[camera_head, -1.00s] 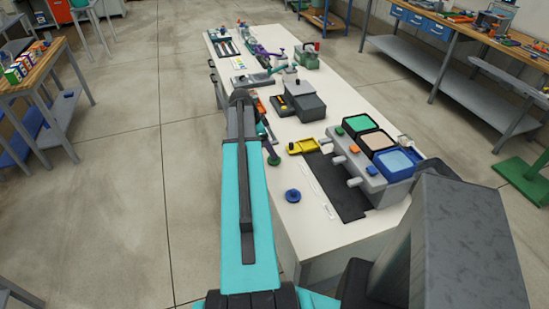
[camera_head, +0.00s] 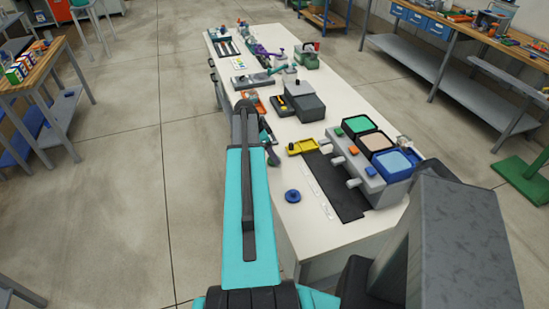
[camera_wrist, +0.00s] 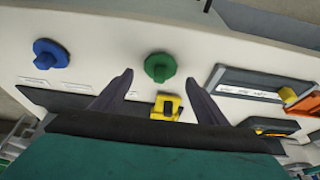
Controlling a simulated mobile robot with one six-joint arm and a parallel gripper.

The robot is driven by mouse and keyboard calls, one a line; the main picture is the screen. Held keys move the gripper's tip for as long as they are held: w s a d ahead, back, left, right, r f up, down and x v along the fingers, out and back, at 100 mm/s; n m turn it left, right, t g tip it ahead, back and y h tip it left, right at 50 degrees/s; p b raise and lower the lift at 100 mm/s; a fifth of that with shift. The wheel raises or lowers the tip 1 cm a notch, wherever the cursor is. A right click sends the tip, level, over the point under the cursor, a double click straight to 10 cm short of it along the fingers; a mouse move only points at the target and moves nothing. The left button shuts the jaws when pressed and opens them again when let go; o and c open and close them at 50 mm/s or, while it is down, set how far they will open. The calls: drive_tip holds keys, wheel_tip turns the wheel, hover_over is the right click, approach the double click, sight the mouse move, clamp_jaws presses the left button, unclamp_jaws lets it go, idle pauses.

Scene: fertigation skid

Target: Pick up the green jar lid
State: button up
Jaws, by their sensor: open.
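The green jar lid (camera_wrist: 160,67) is a round disc with a raised knob, lying on the white bench top. In the wrist view it sits just beyond my fingertips, near the middle of the gap between them. My gripper (camera_wrist: 163,78) is open and empty, and its two dark fingers are spread apart, not seen touching the lid.
A blue lid (camera_head: 292,196) lies on the bench (camera_head: 310,232), apart from the green one. The floor left of the bench is clear.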

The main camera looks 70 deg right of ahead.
drive_tip(key=shift+p+x, duration=0.45)
drive_tip(key=shift+x, duration=1)
drive_tip(key=c, duration=1.1)
drive_tip(key=shift+c, duration=0.2)
drive_tip(key=shift+r, duration=0.2)
wheel_tip(320, 180, up, 9)
drive_tip(key=b, duration=0.3)
drive_tip(key=shift+r, duration=0.35)
